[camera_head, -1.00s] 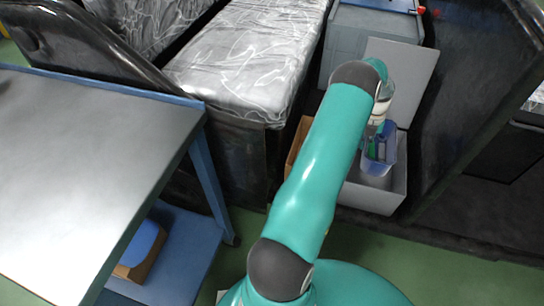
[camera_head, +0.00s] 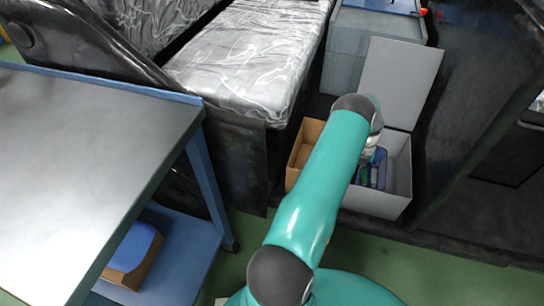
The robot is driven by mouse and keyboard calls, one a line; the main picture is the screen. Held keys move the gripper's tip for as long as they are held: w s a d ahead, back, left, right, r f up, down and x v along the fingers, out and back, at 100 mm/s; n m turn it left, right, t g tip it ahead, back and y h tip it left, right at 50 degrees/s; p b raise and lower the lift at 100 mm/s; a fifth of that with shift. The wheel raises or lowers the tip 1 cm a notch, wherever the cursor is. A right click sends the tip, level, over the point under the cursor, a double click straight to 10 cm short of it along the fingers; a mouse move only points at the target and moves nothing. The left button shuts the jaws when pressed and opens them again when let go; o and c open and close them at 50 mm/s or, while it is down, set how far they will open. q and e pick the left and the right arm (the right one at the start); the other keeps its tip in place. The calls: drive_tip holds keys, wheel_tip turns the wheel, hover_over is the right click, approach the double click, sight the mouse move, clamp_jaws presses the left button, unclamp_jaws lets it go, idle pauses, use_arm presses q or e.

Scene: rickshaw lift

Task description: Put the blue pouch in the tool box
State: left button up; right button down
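The tool box appears to be the grey box (camera_head: 401,165) on the floor at right of centre, with its lid (camera_head: 402,80) standing open behind it. A dark blue thing, which looks like the blue pouch (camera_head: 379,172), shows low inside the box opening. My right arm comes up from the bottom centre, and its wrist is over the left part of the box. My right gripper (camera_head: 368,166) points down into the box beside the blue thing. The arm hides much of it, so I cannot tell whether its fingers hold anything. My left gripper is out of view.
A cardboard box (camera_head: 302,153) stands just left of the grey box. A blue-edged cart (camera_head: 90,150) fills the left, with a blue item (camera_head: 137,246) in a carton on its lower shelf. A plastic-wrapped seat (camera_head: 245,55) and dark panels border the space.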

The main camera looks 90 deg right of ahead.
drive_tip(key=c, duration=1.8)
unclamp_jaws()
drive_tip(key=shift+f, duration=0.1)
drive_tip(key=o, duration=0.5)
drive_tip(key=r+p, duration=0.1)
drive_tip(key=r, duration=0.3)
drive_tip(key=r+p, duration=0.1)
drive_tip(key=r, duration=0.3)
drive_tip(key=r+p, duration=0.1)
drive_tip(key=r, duration=0.3)
drive_tip(key=shift+w+r, duration=0.1)
drive_tip(key=shift+w, duration=0.25)
